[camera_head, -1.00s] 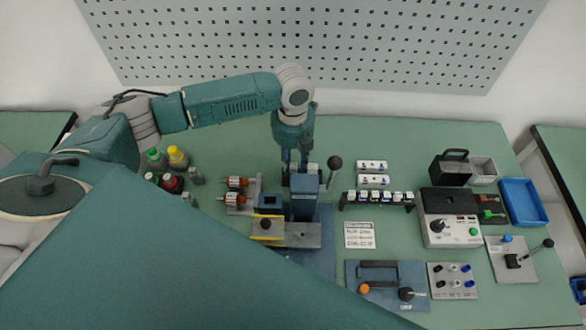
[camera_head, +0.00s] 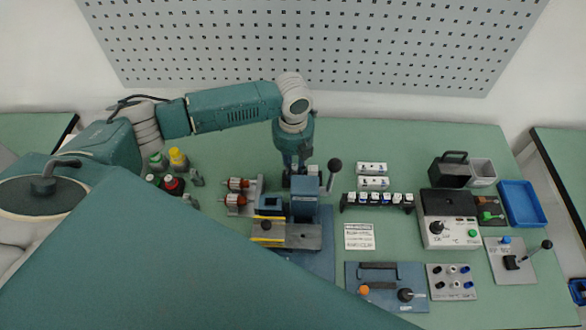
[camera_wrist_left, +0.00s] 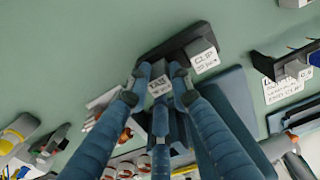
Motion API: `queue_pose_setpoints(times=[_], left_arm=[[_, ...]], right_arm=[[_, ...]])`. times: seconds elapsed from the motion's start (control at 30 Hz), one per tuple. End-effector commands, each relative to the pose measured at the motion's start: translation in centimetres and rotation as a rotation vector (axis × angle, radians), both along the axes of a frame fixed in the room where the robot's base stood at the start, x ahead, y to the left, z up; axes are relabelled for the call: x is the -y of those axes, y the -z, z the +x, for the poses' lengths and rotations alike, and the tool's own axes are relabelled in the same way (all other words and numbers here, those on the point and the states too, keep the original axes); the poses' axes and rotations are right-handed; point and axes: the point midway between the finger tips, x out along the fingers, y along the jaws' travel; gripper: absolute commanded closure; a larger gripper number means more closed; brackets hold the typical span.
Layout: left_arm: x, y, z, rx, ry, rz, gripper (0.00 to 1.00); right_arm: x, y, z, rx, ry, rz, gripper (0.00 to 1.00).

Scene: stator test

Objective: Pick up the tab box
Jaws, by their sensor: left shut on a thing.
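My left gripper (camera_head: 295,172) reaches down behind the blue press on the green table. In the left wrist view its fingers (camera_wrist_left: 158,82) are shut on the tab box (camera_wrist_left: 160,86), a small grey box with a white label reading TAB. A similar box labelled CLIP (camera_wrist_left: 204,58) sits beside it on the dark holder (camera_wrist_left: 165,46). Whether the tab box is clear of the holder cannot be told. In the head view the tab box is mostly hidden by the fingers and press. My right gripper is not in view.
The blue press (camera_head: 304,206) with a black-knobbed lever (camera_head: 334,166) stands just in front of the gripper. Red-brown rotors (camera_head: 236,199) and bottles (camera_head: 178,158) are to the left. A black rack (camera_head: 377,205) is to the right. The table behind is clear.

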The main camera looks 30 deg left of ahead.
Motion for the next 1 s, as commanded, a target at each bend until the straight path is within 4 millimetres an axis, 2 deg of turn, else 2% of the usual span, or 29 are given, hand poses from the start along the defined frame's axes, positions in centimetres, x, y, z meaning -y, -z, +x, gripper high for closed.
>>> queue_pose_setpoints(times=[0.17, 0.27, 0.6, 0.73, 0.9, 1.0], left_arm=[[0.0, -1.9, 0.1, 0.004, 0.001, -0.002, 1.0], [0.0, -3.8, 0.2, 0.006, 0.0, -0.001, 1.0], [0.0, -13.1, 0.2, 0.008, 0.0, -0.001, 1.0], [0.0, -16.1, 0.2, 0.006, 0.0, -0.001, 1.0], [0.0, -18.6, 0.1, 0.003, -0.001, -0.001, 1.0], [0.0, -19.3, 0.1, 0.003, -0.001, -0.001, 1.0]], right_arm=[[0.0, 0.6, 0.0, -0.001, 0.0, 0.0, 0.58], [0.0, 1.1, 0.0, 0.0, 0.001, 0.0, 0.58], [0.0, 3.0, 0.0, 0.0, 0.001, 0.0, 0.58], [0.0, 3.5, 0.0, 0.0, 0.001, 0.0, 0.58], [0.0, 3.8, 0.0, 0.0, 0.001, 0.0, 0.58], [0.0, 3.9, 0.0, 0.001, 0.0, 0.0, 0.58]])
